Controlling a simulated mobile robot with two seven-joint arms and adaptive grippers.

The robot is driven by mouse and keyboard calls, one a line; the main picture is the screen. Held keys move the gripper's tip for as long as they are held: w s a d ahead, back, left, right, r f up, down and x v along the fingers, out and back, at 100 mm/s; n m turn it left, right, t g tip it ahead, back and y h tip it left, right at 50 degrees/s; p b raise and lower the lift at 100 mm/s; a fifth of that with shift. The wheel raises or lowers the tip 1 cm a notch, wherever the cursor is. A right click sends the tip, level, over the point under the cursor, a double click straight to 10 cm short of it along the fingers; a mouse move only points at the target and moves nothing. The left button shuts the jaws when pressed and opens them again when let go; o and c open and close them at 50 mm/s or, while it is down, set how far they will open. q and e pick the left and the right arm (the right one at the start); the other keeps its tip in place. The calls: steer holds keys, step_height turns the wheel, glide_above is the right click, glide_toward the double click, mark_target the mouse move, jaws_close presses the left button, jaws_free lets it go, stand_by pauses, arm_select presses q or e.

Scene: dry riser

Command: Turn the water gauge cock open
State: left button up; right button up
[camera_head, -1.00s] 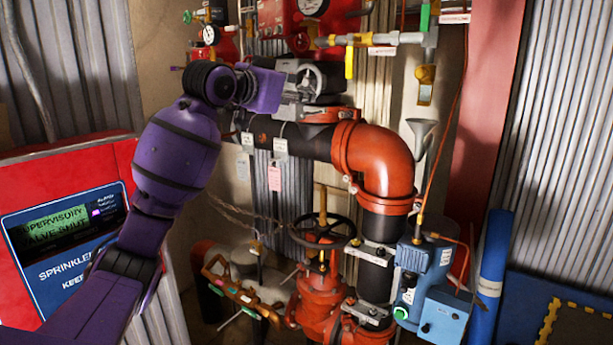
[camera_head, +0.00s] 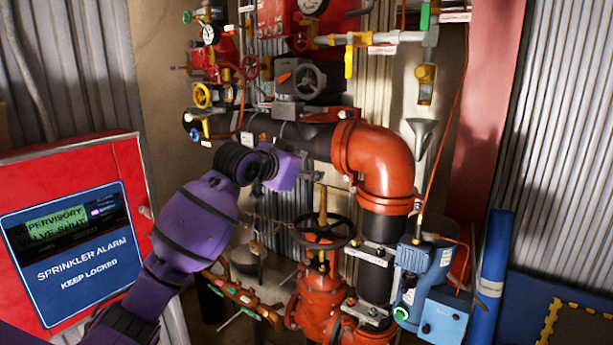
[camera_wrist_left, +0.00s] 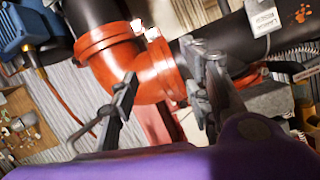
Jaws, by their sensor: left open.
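A pressure gauge (camera_head: 210,34) with a white face sits at the upper left of the pipework, with a small green handle (camera_head: 188,16) beside it. A second gauge (camera_head: 312,5) is cut off by the top edge. I cannot tell which small handle is the water gauge cock. My left gripper (camera_head: 297,163) is below these gauges, in front of the horizontal black pipe's lower side; its fingers hardly show there. In the left wrist view my left gripper (camera_wrist_left: 170,68) has its fingers apart, with the orange elbow and black pipe behind them. My right gripper is not in view.
An orange elbow (camera_head: 378,160) joins the horizontal black pipe (camera_head: 318,140) to the riser. A yellow handwheel (camera_head: 202,96), red handwheel (camera_head: 250,67) and yellow lever (camera_head: 349,60) project above. A dark handwheel (camera_head: 324,232) stands below. A red alarm cabinet (camera_head: 130,165) is at left.

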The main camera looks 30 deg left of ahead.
arm_select(q)
steer(key=shift+d+f, duration=0.1)
steer(key=shift+f, duration=0.6)
